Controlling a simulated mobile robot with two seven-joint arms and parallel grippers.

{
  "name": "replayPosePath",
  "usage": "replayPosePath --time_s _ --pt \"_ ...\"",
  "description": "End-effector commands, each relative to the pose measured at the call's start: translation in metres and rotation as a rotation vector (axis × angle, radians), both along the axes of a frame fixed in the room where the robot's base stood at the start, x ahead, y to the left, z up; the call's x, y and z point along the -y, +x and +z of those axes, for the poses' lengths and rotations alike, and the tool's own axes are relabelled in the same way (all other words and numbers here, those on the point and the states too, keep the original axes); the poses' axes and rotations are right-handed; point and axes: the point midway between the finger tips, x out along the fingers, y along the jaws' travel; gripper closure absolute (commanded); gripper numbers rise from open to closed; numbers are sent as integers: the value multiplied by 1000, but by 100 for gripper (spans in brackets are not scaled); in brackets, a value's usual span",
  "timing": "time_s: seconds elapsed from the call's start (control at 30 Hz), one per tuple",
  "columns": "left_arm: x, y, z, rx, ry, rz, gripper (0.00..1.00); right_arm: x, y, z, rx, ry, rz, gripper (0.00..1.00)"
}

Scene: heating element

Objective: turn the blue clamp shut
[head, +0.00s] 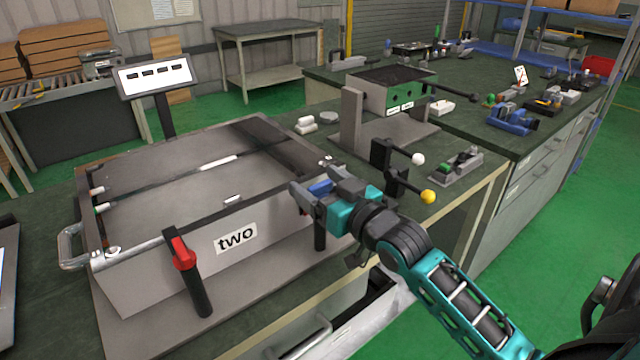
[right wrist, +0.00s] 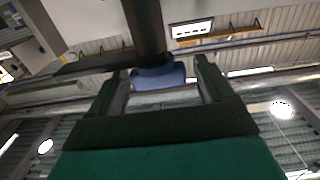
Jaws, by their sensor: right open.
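The grey box labelled "two" (head: 160,270) stands on the bench with its lid down. The blue clamp (head: 320,187) is at the right end of its front; my right gripper partly hides it. A black handle (head: 320,236) hangs below it. My right gripper (head: 308,194) is open at the clamp. In the right wrist view the blue part of the clamp (right wrist: 158,76) lies between the spread fingers (right wrist: 163,88); I cannot tell whether they touch it. A red clamp (head: 183,253) with a black handle pointing down is at the left front. My left gripper is not in view.
A black lever with a yellow knob (head: 428,197) and one with a white knob (head: 418,159) stand close right of the gripper. A small grey fixture (head: 456,166) lies beyond them. A green-fronted box (head: 392,90) stands behind. An open drawer (head: 372,305) is below.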

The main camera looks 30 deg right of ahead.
Motion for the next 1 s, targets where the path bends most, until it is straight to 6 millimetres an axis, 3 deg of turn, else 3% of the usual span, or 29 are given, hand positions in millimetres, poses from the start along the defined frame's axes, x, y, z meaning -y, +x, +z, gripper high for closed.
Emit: replayPosePath --time_s 0.17,0.9,1.0 --pt "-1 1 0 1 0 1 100 0 0 0 0 0 0 19" --pt "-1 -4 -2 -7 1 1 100 0 0 0 0 0 1 90" --pt "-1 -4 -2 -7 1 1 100 0 0 0 0 0 1 95"
